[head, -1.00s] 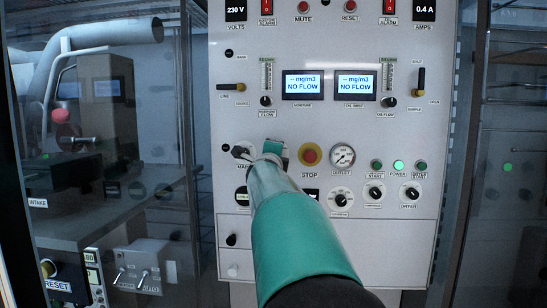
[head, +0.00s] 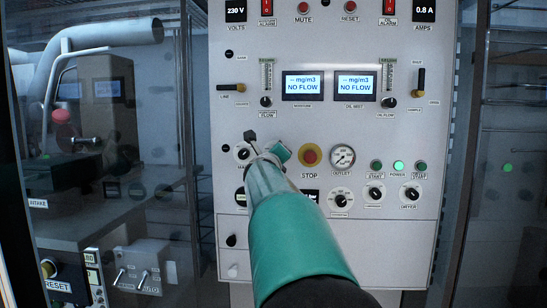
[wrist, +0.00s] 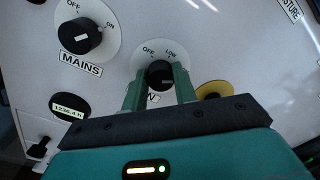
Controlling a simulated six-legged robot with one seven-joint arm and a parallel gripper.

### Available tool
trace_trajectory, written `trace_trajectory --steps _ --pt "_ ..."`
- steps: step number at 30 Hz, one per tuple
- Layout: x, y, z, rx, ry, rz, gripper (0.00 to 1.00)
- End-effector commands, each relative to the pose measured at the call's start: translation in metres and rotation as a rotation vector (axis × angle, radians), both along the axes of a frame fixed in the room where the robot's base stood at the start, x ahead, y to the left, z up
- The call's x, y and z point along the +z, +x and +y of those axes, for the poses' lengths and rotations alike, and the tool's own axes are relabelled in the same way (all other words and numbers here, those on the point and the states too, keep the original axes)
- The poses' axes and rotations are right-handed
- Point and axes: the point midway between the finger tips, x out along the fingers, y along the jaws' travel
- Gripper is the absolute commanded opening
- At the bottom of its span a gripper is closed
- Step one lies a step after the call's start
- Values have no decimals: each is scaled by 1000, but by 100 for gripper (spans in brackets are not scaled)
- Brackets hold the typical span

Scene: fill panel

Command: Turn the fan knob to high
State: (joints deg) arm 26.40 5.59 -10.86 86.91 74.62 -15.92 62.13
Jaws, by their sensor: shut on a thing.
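The fan knob (wrist: 160,73) is a round black knob on a white dial in the wrist view. OFF and LOW show above it on the dial. The rest of the dial and most of its name label are hidden by my gripper. My gripper (wrist: 158,83) has its two green fingers on either side of the knob and is shut on it. I cannot tell clearly where the knob points. In the head view my gripper (head: 267,153) is at the panel and hides the fan knob.
The MAINS knob (wrist: 80,38) is close by at upper left. The red STOP button (head: 310,155) on its yellow ring is just right of my gripper in the head view. The OUTLET gauge (head: 342,156) is further right. The AMPS display (head: 424,10) reads 0.8 A.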

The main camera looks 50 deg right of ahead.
Motion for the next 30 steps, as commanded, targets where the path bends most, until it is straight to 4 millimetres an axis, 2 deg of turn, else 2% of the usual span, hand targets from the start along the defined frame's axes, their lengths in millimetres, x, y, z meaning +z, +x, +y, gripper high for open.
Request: trace_trajectory --steps 11,12,15,25,30 --pt "-1 -4 -4 -12 5 -3 5" --pt "-1 -4 -4 -12 5 -3 32" --pt "-1 -3 -4 -10 4 -3 50" --pt "-1 -2 0 -3 4 -2 50" --pt "-1 -12 14 -1 4 -2 50"
